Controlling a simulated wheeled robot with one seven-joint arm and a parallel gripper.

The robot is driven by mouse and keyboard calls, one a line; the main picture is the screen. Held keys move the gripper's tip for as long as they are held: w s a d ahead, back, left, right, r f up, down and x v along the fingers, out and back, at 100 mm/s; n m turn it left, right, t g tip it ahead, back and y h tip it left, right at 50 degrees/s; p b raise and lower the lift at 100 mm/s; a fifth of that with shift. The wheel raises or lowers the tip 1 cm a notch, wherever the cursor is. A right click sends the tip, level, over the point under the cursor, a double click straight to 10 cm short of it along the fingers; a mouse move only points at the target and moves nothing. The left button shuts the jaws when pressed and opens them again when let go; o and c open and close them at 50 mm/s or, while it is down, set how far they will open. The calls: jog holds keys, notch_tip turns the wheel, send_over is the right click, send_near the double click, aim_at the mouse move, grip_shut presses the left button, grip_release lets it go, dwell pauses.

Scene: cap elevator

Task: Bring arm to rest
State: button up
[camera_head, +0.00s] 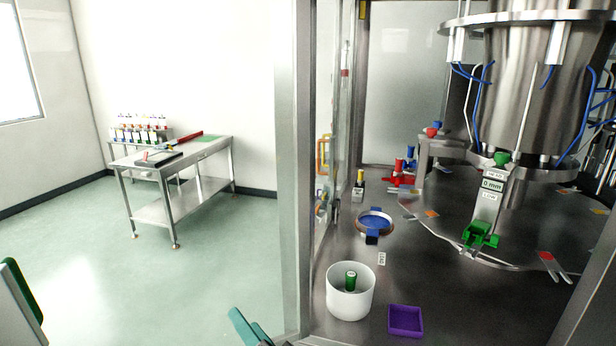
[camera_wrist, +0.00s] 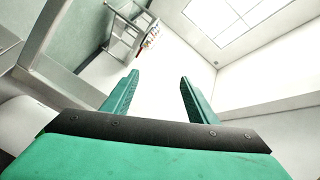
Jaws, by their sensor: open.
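My gripper (camera_wrist: 155,95) shows in the wrist view with its two green fingers spread wide apart and nothing between them. Beyond the fingers are a white wall and ceiling, with a table at the upper left of that view. In the head view, a teal part of my arm (camera_head: 250,328) shows at the bottom edge, left of the machine's frame post. It is outside the machine's opening and touches nothing that I can see.
A metal post (camera_head: 292,170) stands beside the machine opening. Inside are a white cup (camera_head: 350,303) holding a green piece, a purple tray (camera_head: 405,320) and a blue round part (camera_head: 375,223). A steel table (camera_head: 205,153) stands far left. The floor before it is clear.

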jog(key=s+d+f+m+t+h, duration=0.1)
jog(key=s+d+f+m+h, duration=0.15)
jog(key=s+f+h, duration=0.45)
jog(key=s+d+f+m+t+h, duration=0.2)
jog(key=s+d+f, duration=0.1)
jog(key=s+f, duration=0.75)
jog(key=s+d+f+n+h, duration=0.1)
jog(key=s+d+n, duration=0.2)
jog(key=s, duration=0.7)
jog(key=s+d+f+n+g, duration=0.1)
jog(key=s+d+n, duration=0.3)
jog(key=s, duration=0.7)
jog(key=shift+f+n+h, duration=0.4)
jog(key=shift+f+n, duration=0.3)
jog(key=shift+n, duration=0.35)
